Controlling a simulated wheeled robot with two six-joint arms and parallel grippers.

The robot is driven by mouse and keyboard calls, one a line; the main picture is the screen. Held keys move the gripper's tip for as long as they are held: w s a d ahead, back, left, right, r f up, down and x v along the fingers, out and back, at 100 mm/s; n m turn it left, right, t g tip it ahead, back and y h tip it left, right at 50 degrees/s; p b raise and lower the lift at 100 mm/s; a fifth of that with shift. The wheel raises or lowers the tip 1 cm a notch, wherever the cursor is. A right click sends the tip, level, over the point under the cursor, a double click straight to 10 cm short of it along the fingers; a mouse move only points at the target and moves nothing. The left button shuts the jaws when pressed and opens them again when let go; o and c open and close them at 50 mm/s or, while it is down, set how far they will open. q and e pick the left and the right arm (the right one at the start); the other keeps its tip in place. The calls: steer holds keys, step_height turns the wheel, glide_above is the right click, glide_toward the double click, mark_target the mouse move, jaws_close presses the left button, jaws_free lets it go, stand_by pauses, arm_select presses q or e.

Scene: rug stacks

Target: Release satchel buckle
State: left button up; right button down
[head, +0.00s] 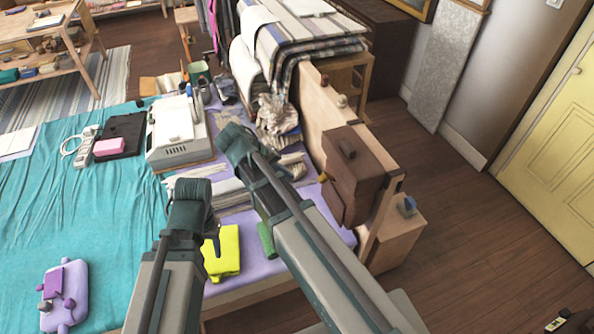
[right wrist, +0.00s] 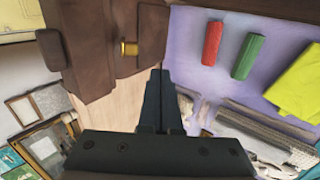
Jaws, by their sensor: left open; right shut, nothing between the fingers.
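The brown satchel (head: 350,165) is against the upright wooden board at the right end of the table. It also shows large in the right wrist view (right wrist: 90,30), at the upper left. Its brass buckle (right wrist: 129,48) sits between the body and a brown strap or flap piece (right wrist: 151,38); in the head view it is a small yellow spot (head: 323,177). My right gripper (right wrist: 158,98) is shut and empty, its tips just below and right of the buckle, apart from it in the picture. My left gripper (head: 190,190) is open over the table, left of the satchel; its fingertips are hard to make out.
A red cylinder (right wrist: 212,43), a green cylinder (right wrist: 248,56) and yellow folded cloth (right wrist: 300,85) lie on the purple cloth beside the satchel. A white machine (head: 175,128) and stacked rugs (head: 310,35) stand farther back.

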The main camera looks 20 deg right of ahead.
steer(key=a+r, duration=0.1)
steer(key=a+r+p, duration=0.1)
steer(key=a, duration=0.1)
stand_by(0.6)
